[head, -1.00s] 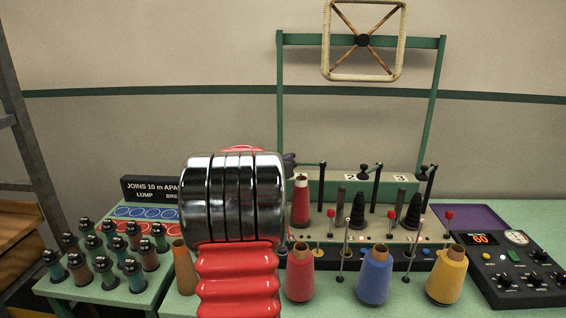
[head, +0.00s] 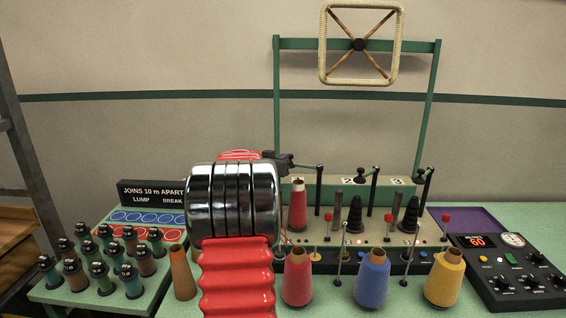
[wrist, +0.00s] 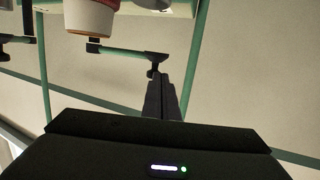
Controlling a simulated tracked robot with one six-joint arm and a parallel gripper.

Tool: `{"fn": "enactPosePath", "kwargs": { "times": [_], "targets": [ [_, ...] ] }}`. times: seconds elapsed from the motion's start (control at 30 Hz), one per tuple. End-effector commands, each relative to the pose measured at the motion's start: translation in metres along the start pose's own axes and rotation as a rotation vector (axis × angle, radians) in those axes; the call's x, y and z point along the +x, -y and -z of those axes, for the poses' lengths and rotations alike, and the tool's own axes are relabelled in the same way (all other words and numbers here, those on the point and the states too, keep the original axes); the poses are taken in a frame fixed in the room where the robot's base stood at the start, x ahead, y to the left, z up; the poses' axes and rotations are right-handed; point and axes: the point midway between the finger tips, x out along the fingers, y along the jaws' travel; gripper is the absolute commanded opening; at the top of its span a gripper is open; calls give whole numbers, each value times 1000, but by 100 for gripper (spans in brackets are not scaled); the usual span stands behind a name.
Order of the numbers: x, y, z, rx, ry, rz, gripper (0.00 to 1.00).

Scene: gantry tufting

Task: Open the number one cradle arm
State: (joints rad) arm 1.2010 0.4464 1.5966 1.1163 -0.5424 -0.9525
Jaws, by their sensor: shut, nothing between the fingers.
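The number one cradle arm (head: 306,165) is a dark bar on an upright post at the left of the creel, above a red yarn cone (head: 298,208). In the wrist view the arm (wrist: 125,51) runs across with a knob near its end. My gripper (head: 284,161) is shut and empty beside the arm's left end, partly hidden behind my arm. In the wrist view my fingertips (wrist: 158,80) meet the knob in the picture; I cannot tell whether they touch. Number two arm (head: 368,175) and number three arm (head: 423,173) stand to the right.
Red, blue and yellow cones (head: 373,278) stand along the front. Thin rods with red tops rise from the creel base. A control box (head: 505,265) is at right, a bobbin tray (head: 65,293) at left. A green frame (head: 437,110) rises behind.

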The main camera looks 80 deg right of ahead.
Motion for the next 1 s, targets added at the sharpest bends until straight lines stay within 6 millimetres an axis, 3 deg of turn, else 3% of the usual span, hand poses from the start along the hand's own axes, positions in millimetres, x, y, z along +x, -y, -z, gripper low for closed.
{"fn": "enactPosePath", "kwargs": {
  "times": [0.47,0.67,1.0],
  "targets": [
    [-8,2,0,0,0,3,0],
    [-31,7,1,0,-1,5,0],
    [-86,20,0,0,-1,4,0]
  ]
}}
